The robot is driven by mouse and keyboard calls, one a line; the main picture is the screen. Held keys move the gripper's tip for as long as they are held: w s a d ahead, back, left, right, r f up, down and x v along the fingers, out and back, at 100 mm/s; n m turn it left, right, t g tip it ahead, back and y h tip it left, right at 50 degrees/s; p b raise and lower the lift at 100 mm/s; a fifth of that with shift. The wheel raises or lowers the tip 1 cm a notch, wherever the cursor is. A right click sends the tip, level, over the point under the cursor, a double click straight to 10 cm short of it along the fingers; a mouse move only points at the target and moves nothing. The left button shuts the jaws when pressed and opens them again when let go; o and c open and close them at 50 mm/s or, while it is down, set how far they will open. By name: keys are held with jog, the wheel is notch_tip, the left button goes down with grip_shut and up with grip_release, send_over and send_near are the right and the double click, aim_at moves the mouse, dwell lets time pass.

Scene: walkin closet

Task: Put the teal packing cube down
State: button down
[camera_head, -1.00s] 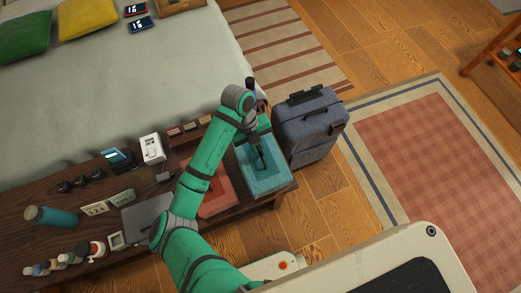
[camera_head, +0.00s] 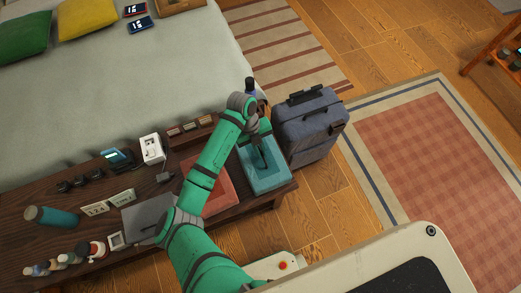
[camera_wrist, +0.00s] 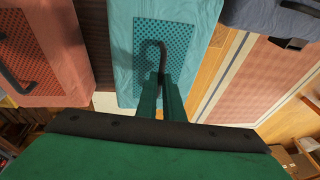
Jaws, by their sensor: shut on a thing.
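The teal packing cube (camera_head: 264,175) lies at the right end of the dark wooden bench, with a mesh panel on top. It also shows in the wrist view (camera_wrist: 190,15). My gripper (camera_wrist: 162,95) is over the cube, shut on its dark loop handle (camera_wrist: 160,52). In the head view my arm partly covers the cube's far end. Whether the cube's underside touches the bench is hard to tell.
A red packing cube (camera_head: 217,192) lies just left of the teal one. A blue-grey suitcase (camera_head: 308,125) stands close on the right. The bench (camera_head: 60,200) carries several small items farther left. The bed (camera_head: 110,90) borders its back.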

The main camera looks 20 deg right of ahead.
jog(key=c, duration=1.9)
grip_release()
jog(key=shift+f, duration=0.1)
